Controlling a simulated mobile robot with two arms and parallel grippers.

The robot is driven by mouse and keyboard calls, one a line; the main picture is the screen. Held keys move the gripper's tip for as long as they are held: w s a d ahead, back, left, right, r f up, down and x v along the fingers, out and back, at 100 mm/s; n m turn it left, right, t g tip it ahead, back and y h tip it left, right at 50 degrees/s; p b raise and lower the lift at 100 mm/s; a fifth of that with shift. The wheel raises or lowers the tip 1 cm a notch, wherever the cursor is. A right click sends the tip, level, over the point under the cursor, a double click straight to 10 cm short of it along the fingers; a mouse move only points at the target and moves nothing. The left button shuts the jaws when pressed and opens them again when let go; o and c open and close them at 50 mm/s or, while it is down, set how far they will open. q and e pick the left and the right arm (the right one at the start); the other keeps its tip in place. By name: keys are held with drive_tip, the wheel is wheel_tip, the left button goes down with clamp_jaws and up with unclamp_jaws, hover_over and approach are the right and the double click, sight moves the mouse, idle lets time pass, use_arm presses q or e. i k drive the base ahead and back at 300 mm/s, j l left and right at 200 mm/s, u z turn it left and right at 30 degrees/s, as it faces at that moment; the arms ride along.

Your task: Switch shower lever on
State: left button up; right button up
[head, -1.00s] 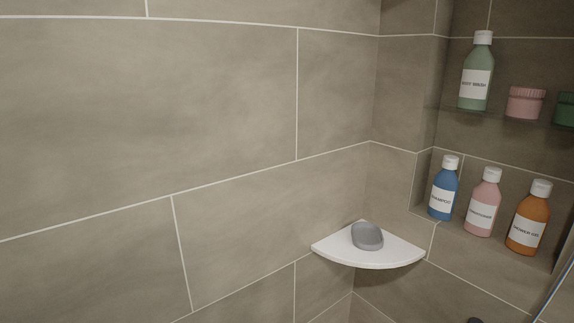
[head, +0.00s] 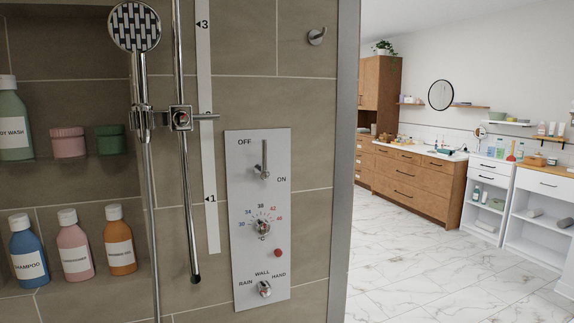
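The shower control panel (head: 259,215) is a tall white plate on the tiled wall, just right of the shower rail. Its lever (head: 263,160) is a metal handle near the top, pointing upward. "OFF" is printed to its upper left and "ON" to its lower right. Below it are a temperature dial (head: 261,227) with numbers around it, a red button (head: 278,253) and a lower knob (head: 264,289) marked rain, wall and hand. Neither of my grippers shows in the head view.
A hand shower (head: 135,28) hangs on a vertical rail (head: 185,200) left of the panel. Bottles stand in niches at the left, including a blue shampoo bottle (head: 28,252). A wall hook (head: 316,37) is upper right. Beyond the wall edge (head: 343,160) lies open marble floor (head: 440,270).

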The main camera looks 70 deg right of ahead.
sight(260, 171)
drive_tip(key=z, duration=2)
